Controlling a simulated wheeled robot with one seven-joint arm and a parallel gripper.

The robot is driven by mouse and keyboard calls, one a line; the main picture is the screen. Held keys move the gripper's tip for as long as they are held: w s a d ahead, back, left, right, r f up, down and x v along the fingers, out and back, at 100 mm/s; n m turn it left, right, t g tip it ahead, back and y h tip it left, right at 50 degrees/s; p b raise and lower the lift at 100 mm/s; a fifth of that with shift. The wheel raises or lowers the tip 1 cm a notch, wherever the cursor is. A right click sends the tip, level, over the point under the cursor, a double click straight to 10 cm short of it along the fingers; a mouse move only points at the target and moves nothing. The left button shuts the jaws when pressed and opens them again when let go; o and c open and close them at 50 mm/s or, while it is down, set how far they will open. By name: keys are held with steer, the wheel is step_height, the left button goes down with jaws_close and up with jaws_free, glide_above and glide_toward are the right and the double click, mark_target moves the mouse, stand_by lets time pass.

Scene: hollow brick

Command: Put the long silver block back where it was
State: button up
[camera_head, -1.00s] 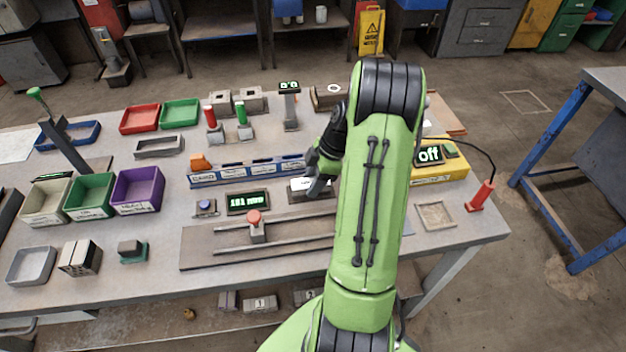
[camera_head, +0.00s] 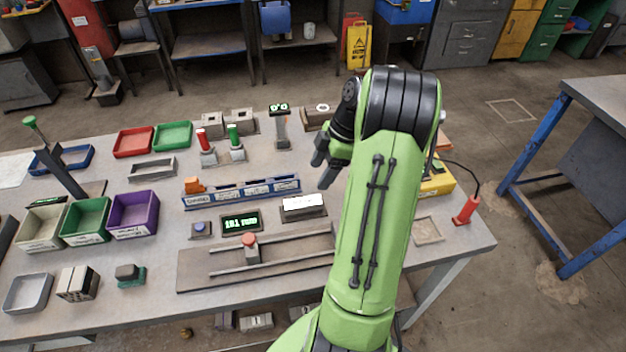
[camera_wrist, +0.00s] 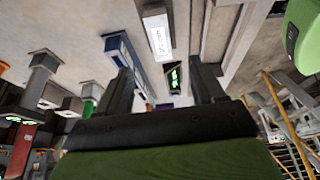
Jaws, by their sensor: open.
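My gripper (camera_head: 322,172) is open and empty, above the table at the right of the blue rack. The wrist view shows its two fingers (camera_wrist: 162,85) apart with nothing between them. A long grey block with a white labelled top (camera_head: 303,206) lies below and left of the gripper, apart from it. It also shows in the wrist view (camera_wrist: 156,36). I cannot tell for sure whether this is the long silver block. A hollow grey rectangular piece (camera_head: 152,168) lies farther left.
The blue rack (camera_head: 240,190) stands left of the gripper. A green-lit display (camera_head: 241,223) and a rail board with a red-knobbed slider (camera_head: 250,246) are in front. Purple (camera_head: 133,212) and green (camera_head: 86,219) bins stand left. A yellow box (camera_head: 438,185) is at right.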

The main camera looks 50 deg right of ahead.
steer(key=a+r+m+h, duration=0.1)
steer(key=a+r+m, duration=0.1)
steer(key=a+r, duration=0.45)
steer(key=a+r+m+h, duration=0.2)
steer(key=a+r, duration=0.2)
steer(key=a, duration=0.6)
steer(key=s+a+r+m+t, duration=0.1)
steer(key=s+a+m+t, duration=0.2)
steer(key=s+a+m, duration=0.4)
steer(key=s+a, duration=0.3)
steer(key=s, duration=0.2)
steer(key=shift+s+a+r+h, duration=0.3)
steer(key=shift+s+a+r, duration=0.05)
steer(key=shift+s, duration=0.05)
